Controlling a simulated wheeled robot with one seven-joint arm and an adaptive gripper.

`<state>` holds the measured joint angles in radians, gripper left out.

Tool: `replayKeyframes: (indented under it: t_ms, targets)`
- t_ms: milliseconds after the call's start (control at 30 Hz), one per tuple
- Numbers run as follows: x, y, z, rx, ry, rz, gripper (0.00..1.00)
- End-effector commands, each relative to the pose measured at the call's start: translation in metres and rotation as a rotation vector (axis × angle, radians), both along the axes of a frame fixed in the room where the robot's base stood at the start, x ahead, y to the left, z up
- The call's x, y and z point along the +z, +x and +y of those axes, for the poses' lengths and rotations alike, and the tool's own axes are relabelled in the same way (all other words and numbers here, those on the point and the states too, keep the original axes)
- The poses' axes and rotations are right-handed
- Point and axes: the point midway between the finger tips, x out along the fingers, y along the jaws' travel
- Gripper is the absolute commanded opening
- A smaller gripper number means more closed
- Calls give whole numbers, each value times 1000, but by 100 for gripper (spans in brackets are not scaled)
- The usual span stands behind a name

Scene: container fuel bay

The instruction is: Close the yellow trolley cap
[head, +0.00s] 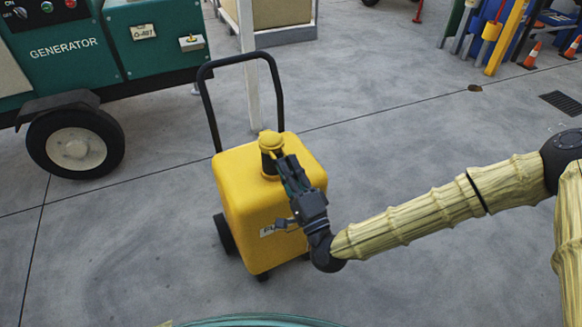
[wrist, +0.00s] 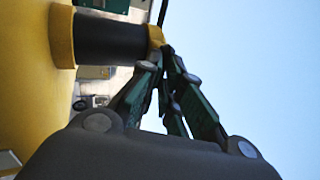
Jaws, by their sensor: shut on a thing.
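The yellow trolley (head: 240,190) stands upright on the floor in the middle of the head view. Its black filler neck rises from the top, with the yellow cap (head: 270,139) sitting over the neck's upper end. My gripper (head: 279,160) reaches in from the right and its fingers are at the cap's near side. In the wrist view the fingers (wrist: 168,52) come together at the edge of the yellow cap (wrist: 155,36), beside the black neck (wrist: 110,38). The fingers partly hide the cap and neck, so I cannot tell how firmly the cap is seated.
The trolley's black handle (head: 205,105) stands up behind the cap. A green generator (head: 70,50) with a wheel is at the left. A white post (head: 247,60) stands behind the trolley. Orange cones (head: 531,55) and a yellow post are at the upper right.

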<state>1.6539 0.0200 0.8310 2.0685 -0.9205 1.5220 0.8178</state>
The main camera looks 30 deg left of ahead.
Motion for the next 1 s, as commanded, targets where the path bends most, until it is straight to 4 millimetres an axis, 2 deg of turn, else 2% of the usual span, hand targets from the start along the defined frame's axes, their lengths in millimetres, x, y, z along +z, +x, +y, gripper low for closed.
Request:
replayKeyframes:
  t_ms: [233,267,367,767,1000]
  targets:
    - [-5,0,0,0,-9,5,0]
    - [-5,0,0,0,-9,5,13]
    - [-5,0,0,0,-8,4,31]
    - [-5,-1,-4,-2,-5,3,31]
    - [-18,-17,-29,-2,-6,5,31]
